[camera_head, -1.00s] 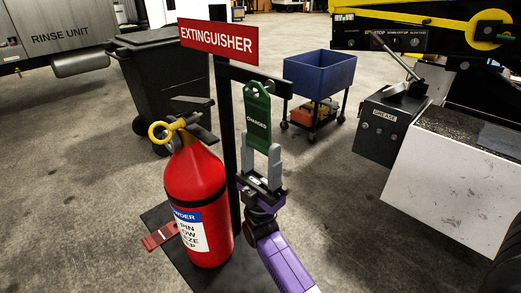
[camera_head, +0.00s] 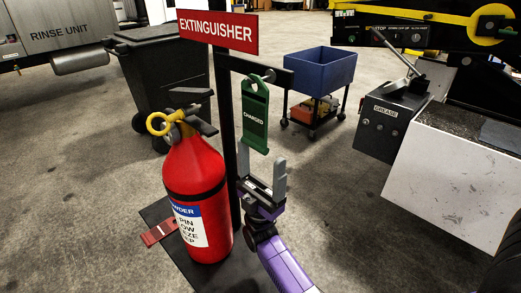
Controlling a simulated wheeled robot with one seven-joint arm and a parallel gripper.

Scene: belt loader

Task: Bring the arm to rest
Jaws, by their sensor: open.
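My gripper (camera_head: 262,177) is open and empty, its two grey fingers pointing up. It is just below a green tag (camera_head: 255,122) marked "CHARGED". The tag hangs from a hook on the black arm (camera_head: 276,72) of the extinguisher stand, apart from the fingers. My purple wrist leads down to the bottom edge of the view.
A red extinguisher (camera_head: 194,170) with a yellow pin ring stands left of my gripper, close to the black post (camera_head: 226,130). A red tag (camera_head: 160,233) lies on the base plate. A blue cart (camera_head: 320,75) stands behind; a white block (camera_head: 450,180) is at right. Floor between is clear.

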